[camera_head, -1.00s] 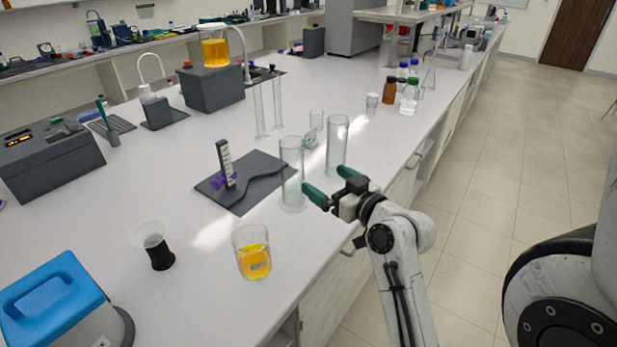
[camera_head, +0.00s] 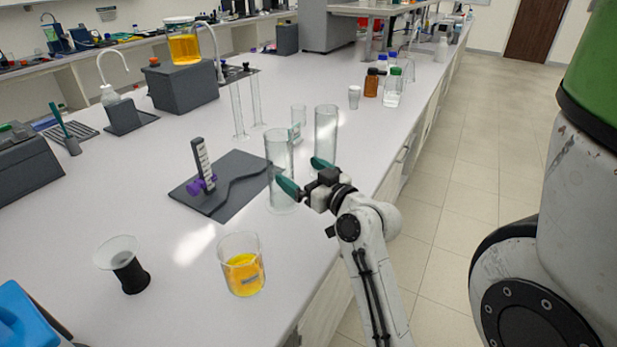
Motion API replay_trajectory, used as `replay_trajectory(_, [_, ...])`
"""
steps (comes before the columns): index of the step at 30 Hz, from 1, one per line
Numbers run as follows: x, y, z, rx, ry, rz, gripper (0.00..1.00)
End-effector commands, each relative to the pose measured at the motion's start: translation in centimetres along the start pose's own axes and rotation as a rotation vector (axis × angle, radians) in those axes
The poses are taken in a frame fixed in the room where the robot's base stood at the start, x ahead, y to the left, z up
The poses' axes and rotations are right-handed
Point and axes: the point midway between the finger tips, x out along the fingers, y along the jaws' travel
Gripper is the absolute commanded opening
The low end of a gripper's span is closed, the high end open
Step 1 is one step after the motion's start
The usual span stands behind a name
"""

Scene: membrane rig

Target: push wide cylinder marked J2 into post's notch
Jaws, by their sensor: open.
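Two wide clear glass cylinders stand upright near the bench's right edge: a nearer one (camera_head: 279,150) and a farther one (camera_head: 325,125). I cannot read a J2 mark on either. A dark post (camera_head: 201,160) with a white marked strip and a purple piece (camera_head: 196,188) at its foot stands on a dark grey plate (camera_head: 232,203), left of the nearer cylinder. I cannot make out its notch. My gripper (camera_head: 304,175) is open, its green fingertips apart. One fingertip overlaps the nearer cylinder's lower right side in the picture; contact is unclear. The other is in front of the farther cylinder's base.
A beaker of orange liquid (camera_head: 241,272) and a black-based funnel-topped vessel (camera_head: 131,276) stand in front. Two thin tall cylinders (camera_head: 238,112) and a small glass (camera_head: 298,115) stand behind. Bottles (camera_head: 392,90) stand farther back. The bench between beaker and plate is clear.

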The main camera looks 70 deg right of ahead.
Motion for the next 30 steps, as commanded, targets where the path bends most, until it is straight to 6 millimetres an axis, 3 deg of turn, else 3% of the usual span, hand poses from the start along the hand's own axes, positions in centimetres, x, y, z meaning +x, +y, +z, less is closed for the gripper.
replay_trajectory(6, [4.0, 0.0, -0.3, 0.0, 0.0, 0.0, 0.99])
replay_trajectory(13, [7.1, 0.0, -0.2, 0.0, 0.0, 0.0, 0.99])
replay_trajectory(27, [8.3, 0.0, 0.0, 0.0, 0.0, 0.0, 0.99])
replay_trajectory(30, [8.3, 0.0, 0.0, 0.0, 0.0, 0.0, 0.91])
